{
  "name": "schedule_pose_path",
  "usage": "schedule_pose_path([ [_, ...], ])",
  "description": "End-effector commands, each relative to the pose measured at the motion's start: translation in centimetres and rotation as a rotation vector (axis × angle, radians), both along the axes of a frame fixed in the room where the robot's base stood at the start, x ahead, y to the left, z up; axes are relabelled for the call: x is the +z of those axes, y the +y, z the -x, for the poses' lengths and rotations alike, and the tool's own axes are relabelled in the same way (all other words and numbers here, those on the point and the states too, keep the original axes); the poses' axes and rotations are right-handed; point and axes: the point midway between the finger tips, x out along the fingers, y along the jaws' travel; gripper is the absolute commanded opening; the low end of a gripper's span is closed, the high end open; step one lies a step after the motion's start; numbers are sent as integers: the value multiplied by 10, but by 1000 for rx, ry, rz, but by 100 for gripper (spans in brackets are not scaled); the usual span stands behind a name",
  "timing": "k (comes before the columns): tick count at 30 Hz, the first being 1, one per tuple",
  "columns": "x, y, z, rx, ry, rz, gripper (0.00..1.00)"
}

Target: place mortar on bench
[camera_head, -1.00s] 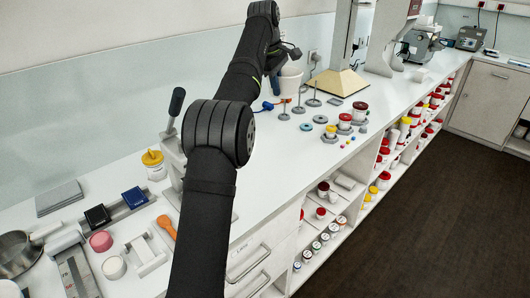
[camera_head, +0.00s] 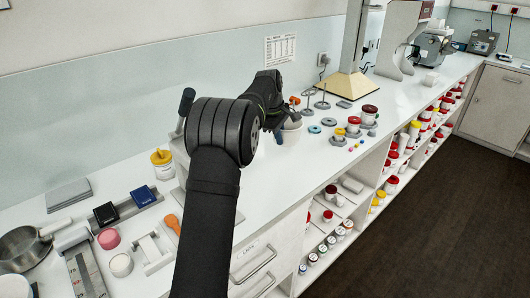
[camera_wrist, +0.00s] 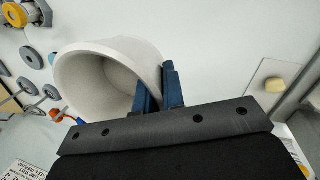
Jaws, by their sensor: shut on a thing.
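The mortar is a white, thick-walled cup. In the wrist view the mortar (camera_wrist: 85,88) fills the left middle, tilted in the picture with its open mouth and empty inside showing. My gripper (camera_wrist: 159,85) has its blue fingers shut on the mortar's wall, one finger inside the mouth and one outside. In the head view the mortar (camera_head: 293,124) shows just right of my gripper (camera_head: 279,130), low over the white bench (camera_head: 330,165). My arm hides part of it. I cannot tell whether its base touches the bench.
An orange-handled tool (camera_head: 294,101) lies close behind. A yellow-lidded jar (camera_head: 162,162) stands left. Shelves of jars lie below the bench's front edge.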

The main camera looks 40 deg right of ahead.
Motion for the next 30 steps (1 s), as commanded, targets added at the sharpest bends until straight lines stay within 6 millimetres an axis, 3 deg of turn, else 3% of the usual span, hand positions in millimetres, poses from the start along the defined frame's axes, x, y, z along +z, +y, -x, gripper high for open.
schedule_pose_path([
  [6,-29,10,-48,5,1,1,0],
  [13,-52,18,-87,3,-1,1,0],
  [20,-61,20,-98,0,-1,2,0],
  [30,-98,20,-98,1,-1,2,0],
])
